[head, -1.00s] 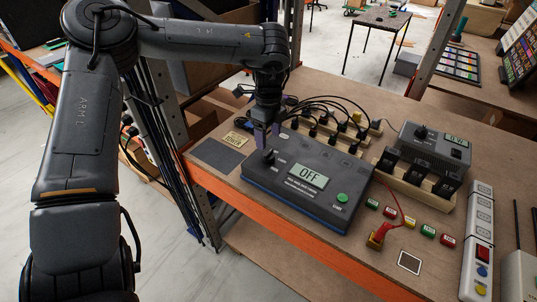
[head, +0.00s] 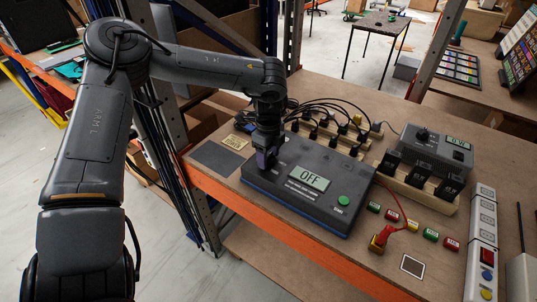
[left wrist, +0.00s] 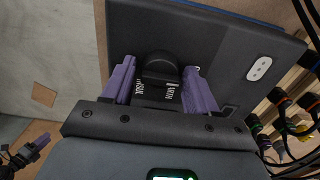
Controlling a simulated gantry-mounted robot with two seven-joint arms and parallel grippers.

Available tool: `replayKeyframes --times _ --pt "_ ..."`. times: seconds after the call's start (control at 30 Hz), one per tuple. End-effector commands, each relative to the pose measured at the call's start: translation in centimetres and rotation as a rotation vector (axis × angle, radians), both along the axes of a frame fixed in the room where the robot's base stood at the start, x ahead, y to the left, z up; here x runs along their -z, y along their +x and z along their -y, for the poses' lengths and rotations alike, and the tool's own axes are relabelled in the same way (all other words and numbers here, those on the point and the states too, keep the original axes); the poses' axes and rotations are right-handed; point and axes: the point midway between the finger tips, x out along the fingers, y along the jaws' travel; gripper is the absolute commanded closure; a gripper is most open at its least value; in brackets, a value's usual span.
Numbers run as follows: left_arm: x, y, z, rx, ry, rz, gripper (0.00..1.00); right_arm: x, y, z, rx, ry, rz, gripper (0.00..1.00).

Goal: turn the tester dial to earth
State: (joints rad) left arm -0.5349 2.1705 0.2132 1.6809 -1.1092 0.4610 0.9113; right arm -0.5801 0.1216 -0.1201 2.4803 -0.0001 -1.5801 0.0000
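The dark grey tester (head: 300,200) lies on the bench, and its display (head: 309,179) reads OFF. My left gripper (head: 267,160) is down over the tester's left part and hides the dial in the head view. In the left wrist view the black dial (left wrist: 159,68) stands between the two purple fingers of my left gripper (left wrist: 159,90). The fingers are apart, one on each side, with a visible gap to the knob. EARTH and INSUL labels show below the dial. A dark, purple-tipped part, seemingly my right gripper (left wrist: 32,152), shows at lower left; its opening is unclear.
Black leads and plugs (head: 325,115) sit behind the tester. A grey unit (head: 435,145) stands at back right. A grey mat (head: 217,157) lies left.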

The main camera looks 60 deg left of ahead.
Motion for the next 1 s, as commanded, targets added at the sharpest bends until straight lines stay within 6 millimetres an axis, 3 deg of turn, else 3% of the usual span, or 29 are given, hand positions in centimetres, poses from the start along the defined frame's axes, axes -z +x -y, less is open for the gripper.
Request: replayKeyframes --times 0.03,0.3,0.67,1.0 --pt "0.0 0.0 0.0 0.0 0.0 0.0 0.5 0.0 0.0 0.1 -0.001 -0.002 0.0 0.57" --pt "0.0 0.0 0.0 0.0 0.0 0.0 0.88 0.0 0.0 0.1 -0.003 -0.004 0.0 0.57" --pt "-0.1 0.0 0.0 0.066 0.0 -0.001 0.88 -0.2 0.0 0.0 0.001 0.0 -0.001 0.57" --pt "-0.2 0.0 0.0 0.319 0.001 -0.002 0.88 -1.0 0.0 -0.1 0.004 0.007 -0.001 0.57"
